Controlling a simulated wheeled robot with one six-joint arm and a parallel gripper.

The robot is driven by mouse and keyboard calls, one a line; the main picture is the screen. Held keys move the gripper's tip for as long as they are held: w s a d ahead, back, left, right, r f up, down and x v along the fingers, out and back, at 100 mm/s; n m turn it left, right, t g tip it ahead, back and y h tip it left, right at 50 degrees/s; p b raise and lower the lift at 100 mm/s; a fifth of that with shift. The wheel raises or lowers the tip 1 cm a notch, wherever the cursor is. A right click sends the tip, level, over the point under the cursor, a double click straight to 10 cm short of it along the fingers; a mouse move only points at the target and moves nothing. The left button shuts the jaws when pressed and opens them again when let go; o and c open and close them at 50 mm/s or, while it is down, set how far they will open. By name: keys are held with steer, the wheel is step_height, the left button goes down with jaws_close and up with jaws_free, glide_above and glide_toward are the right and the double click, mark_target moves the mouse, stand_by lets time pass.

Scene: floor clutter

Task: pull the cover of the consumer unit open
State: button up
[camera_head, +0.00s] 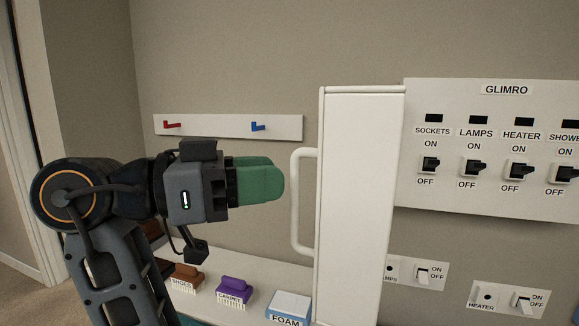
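The consumer unit (507,155), marked GLIMRO, is a white panel on the wall with labelled black switches. Its white cover (358,200) stands out from the panel's left side, swung open, and the switches are exposed. A white bar handle (296,200) is on the cover's left edge. My gripper (270,180) has green fingers and points right, its tips just left of the handle in the picture. They appear apart from the handle. The fingers overlap in this view, so the gap between them is hidden. No object shows in them.
A rail with a red hook (171,124) and a blue hook (258,126) is on the wall behind. A shelf below holds brushes, including a purple one (234,289), and a foam block (288,306). Small switch plates (509,299) are below the panel.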

steer(key=p+v, duration=0.4)
steer(key=v, duration=0.5)
steer(key=shift+a, duration=0.25)
steer(key=shift+s, duration=0.15)
